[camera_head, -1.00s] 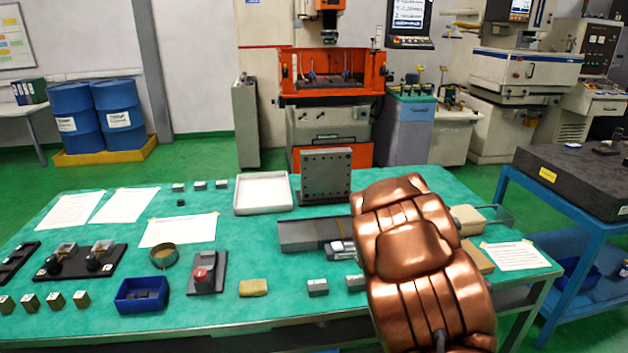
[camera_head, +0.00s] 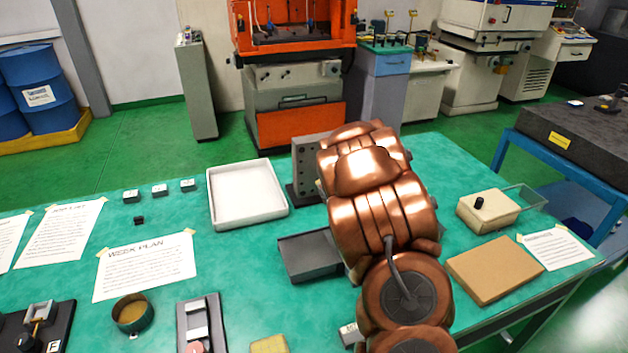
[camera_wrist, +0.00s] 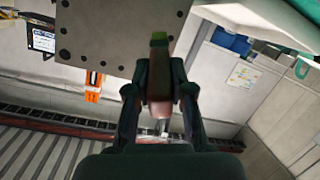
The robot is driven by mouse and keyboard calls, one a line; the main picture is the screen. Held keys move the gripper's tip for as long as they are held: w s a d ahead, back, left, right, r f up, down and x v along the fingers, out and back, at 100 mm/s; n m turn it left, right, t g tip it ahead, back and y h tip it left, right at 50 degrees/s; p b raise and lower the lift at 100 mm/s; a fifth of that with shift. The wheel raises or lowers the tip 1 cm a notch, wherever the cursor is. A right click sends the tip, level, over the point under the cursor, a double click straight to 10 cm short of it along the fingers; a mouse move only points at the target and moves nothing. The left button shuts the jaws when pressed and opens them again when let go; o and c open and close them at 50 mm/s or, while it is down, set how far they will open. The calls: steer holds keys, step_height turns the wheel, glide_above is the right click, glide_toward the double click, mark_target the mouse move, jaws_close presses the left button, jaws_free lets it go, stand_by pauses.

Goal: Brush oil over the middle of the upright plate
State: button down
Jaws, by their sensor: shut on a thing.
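The upright plate (camera_head: 306,165) is grey with rows of small holes and stands at the far side of the green table. My arm covers its right part in the head view. In the wrist view the plate (camera_wrist: 110,30) fills the upper left, with holes along its edges. My gripper (camera_wrist: 159,88) has dark fingers closed on a slim upright tool, seemingly the brush (camera_wrist: 158,48), whose far end is at the plate's lower right part in the picture. I cannot tell whether it touches. The head view hides my gripper behind my arm.
A round dish (camera_head: 132,314) with brownish contents stands at the front left. A white tray (camera_head: 248,220) is left of the plate, and a dark grey block (camera_head: 310,257) lies before it. A brown board (camera_head: 495,270) and cream box (camera_head: 487,212) lie right of my arm.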

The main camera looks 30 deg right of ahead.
steer(key=shift+w+d+r+p, duration=0.1)
steer(key=shift+w+d+p, duration=0.1)
steer(key=shift+w, duration=0.55)
steer(key=shift+w+d+r+p, duration=0.1)
steer(key=shift+w+d, duration=0.05)
steer(key=shift+w, duration=0.6)
steer(key=shift+r+p+x, duration=0.15)
steer(key=shift+p+x, duration=0.05)
steer(key=shift+x, duration=0.6)
steer(key=shift+r+p+x, duration=0.1)
steer(key=shift+p+x, duration=0.05)
steer(key=shift+x, duration=0.7)
steer(key=shift+w+d, duration=0.25)
steer(key=shift+w, duration=0.4)
steer(key=shift+s+d, duration=0.2)
steer(key=shift+d, duration=0.45)
steer(key=shift+s+d, duration=0.25)
steer(key=shift+d, duration=0.4)
steer(key=shift+s+d, duration=0.2)
steer(key=shift+d, duration=0.45)
